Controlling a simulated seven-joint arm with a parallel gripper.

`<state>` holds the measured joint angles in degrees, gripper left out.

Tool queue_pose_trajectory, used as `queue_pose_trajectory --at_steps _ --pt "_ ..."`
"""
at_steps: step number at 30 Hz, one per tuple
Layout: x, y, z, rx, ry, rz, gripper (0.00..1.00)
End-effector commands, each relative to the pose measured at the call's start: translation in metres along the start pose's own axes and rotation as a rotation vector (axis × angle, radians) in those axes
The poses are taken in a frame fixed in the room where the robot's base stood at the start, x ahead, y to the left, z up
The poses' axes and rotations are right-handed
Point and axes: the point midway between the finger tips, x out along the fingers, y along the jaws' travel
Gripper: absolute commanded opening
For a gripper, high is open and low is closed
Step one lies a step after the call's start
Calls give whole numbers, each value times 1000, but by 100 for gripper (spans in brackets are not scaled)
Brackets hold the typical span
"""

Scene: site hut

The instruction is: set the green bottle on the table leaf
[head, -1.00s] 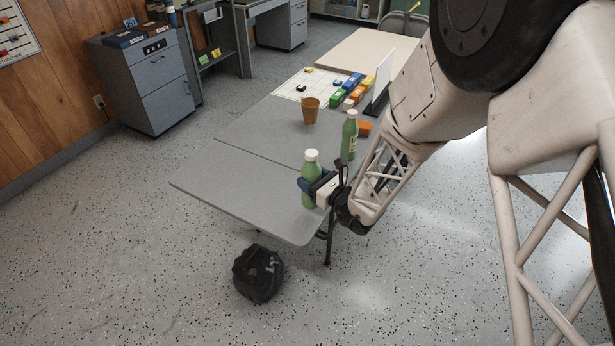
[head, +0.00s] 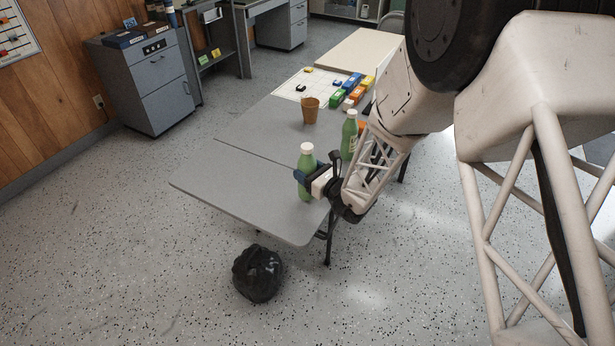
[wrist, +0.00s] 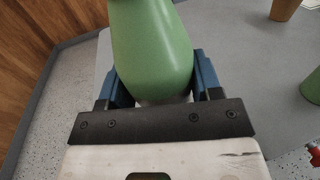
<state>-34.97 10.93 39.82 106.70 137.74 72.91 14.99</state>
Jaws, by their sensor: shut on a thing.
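A green bottle with a white cap (head: 306,162) is upright in my gripper (head: 312,180), over the table leaf (head: 240,191), the near part of the grey table beyond a seam. The leaf's right side lies below it. I cannot tell whether its base touches the leaf. In the wrist view, my gripper (wrist: 153,84) has its blue fingers on both sides of the green bottle (wrist: 152,45); the bottle's top is out of frame. A second green bottle (head: 349,134) stands on the main tabletop, beyond the held one.
An orange-brown cup (head: 310,110) stands on the main tabletop. Coloured boxes (head: 349,92) and a white gridded sheet (head: 297,87) lie farther back. A black bag-like object (head: 257,274) is on the floor before the leaf. The leaf's left and middle are clear.

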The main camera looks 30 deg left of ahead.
Motion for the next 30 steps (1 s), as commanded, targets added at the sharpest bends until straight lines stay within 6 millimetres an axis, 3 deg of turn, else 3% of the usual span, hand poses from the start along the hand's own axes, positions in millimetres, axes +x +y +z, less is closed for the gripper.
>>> queue_pose_trajectory --at_steps 7,22,23,24,27,30 --pt "0 0 -22 0 1 0 36" --pt "0 0 -27 0 0 0 36" --pt "0 0 -27 0 0 0 62" --pt "0 0 -27 0 0 0 68" --pt "0 0 -27 0 0 0 83" --pt "0 0 -27 0 0 0 84"
